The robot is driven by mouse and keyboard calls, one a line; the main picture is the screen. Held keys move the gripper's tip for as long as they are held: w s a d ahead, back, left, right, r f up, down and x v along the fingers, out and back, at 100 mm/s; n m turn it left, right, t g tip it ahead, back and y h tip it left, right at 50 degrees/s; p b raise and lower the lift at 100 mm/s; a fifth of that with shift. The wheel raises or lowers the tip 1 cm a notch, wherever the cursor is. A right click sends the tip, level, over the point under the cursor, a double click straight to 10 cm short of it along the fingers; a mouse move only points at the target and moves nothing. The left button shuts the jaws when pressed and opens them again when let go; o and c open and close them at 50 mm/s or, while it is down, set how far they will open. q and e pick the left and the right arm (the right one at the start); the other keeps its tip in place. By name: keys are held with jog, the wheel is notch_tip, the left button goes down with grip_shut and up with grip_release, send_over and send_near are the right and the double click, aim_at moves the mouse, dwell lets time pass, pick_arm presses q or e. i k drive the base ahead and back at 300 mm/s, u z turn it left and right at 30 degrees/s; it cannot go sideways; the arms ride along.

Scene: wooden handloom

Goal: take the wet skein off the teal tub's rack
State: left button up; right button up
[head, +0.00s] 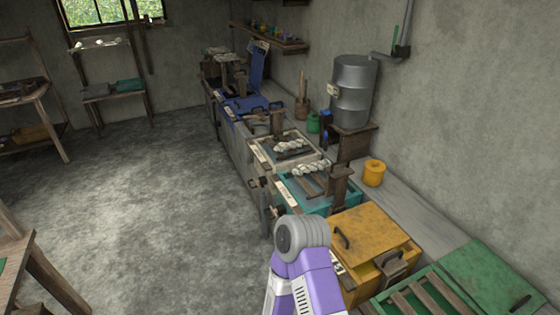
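The teal tub (345,209) stands right of centre in the row of tubs along the right wall. Its rack (308,184) of brown wooden slats lies over the top. A pale grey-white twisted skein (312,168) lies across the far end of this rack. A brown wooden post stands at the tub's right side. One of my purple and grey arm links is in front of the tub, low in the picture, and hides part of its near side. Neither of my grippers shows, and nothing of mine is seen touching the skein.
A cream tub (264,155) with another pale skein (291,147) stands just beyond. A yellow-lidded tub (365,232) and a green tub (400,299) are nearer. A yellow pot (374,173) and a metal drum (352,92) are by the wall. The floor (150,200) at left is clear.

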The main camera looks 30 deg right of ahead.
aim_at(299, 170)
jog(key=u, duration=0.1)
jog(key=i, duration=1.95)
jog(key=z, duration=1.45)
jog(key=i, duration=0.85)
jog(key=z, duration=0.85)
jog(key=i, duration=0.5)
